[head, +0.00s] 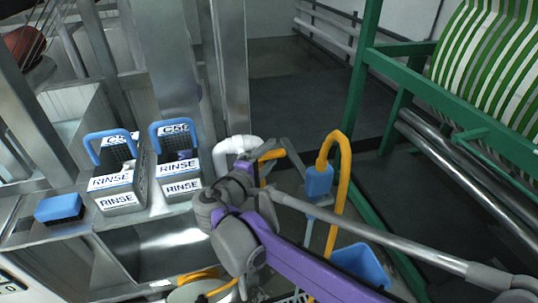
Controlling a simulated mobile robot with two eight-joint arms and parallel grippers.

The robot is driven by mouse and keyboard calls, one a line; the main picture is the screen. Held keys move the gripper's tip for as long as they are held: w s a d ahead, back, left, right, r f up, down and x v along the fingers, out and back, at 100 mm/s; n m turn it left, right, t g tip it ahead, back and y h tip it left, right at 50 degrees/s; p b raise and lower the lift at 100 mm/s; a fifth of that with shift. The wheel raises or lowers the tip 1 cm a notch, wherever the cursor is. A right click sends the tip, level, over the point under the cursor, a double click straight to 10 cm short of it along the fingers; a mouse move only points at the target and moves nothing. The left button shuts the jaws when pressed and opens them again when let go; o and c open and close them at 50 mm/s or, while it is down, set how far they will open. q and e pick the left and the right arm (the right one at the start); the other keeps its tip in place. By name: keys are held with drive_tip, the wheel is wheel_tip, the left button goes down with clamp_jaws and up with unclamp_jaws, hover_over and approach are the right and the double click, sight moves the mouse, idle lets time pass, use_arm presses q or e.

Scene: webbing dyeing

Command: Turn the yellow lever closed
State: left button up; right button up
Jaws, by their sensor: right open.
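The yellow lever (270,156) shows as a short yellow piece beside the white bent pipe (235,148), near the middle of the head view. Its lower part is partly hidden by my right arm. My right gripper (284,158) is open at the lever, with a grey finger just right of it. I cannot tell whether the finger touches the lever. My left gripper is not in view.
Two RINSE boxes (121,199) (179,185) with blue handles and a blue brush (59,208) stand on the left bench. A green frame (360,75) holds striped webbing (490,60).

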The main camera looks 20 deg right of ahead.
clamp_jaws()
idle(0.3)
idle(1.2)
